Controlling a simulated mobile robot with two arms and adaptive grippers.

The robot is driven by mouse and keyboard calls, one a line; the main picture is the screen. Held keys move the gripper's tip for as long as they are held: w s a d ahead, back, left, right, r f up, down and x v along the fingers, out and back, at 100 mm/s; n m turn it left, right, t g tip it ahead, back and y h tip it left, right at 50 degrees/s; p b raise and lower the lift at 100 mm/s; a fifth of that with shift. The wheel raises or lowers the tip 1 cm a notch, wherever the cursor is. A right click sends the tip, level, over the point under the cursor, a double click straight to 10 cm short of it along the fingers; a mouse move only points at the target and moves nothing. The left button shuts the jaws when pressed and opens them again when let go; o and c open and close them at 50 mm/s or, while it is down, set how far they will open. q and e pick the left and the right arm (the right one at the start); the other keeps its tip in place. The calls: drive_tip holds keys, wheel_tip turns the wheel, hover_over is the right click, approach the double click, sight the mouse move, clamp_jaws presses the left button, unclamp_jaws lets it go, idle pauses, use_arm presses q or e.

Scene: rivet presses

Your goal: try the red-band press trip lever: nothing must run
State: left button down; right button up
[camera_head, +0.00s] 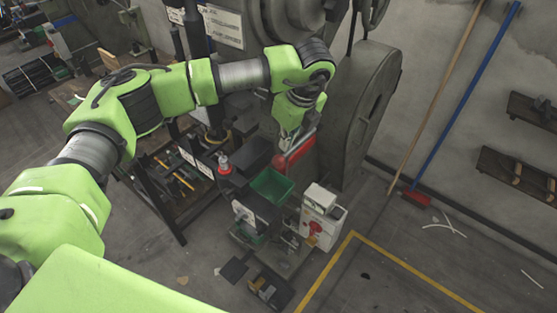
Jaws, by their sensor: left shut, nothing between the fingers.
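The press (345,150) is a large dark grey machine with a big wheel guard on its right side. A red bar-shaped part (299,150) slants up to the right low on its front; I cannot tell whether it is the band or the trip lever. My left arm reaches across from the left, and my left gripper (289,141) points down, shut and empty, just left of the red part. I cannot tell whether they touch. A light grey control box (321,208) with a red switch (315,228) stands in front of the press. My right gripper is out of view.
A green tray (270,186) sits below the gripper. A tool rack (178,180) stands further left. A broom and a blue pole (470,85) lean on the right wall. Floor right of the yellow line is mostly clear.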

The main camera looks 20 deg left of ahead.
sight(281, 159)
use_arm(q)
drive_tip(key=shift+b+x, duration=1.2)
drive_tip(key=shift+x, duration=2.3)
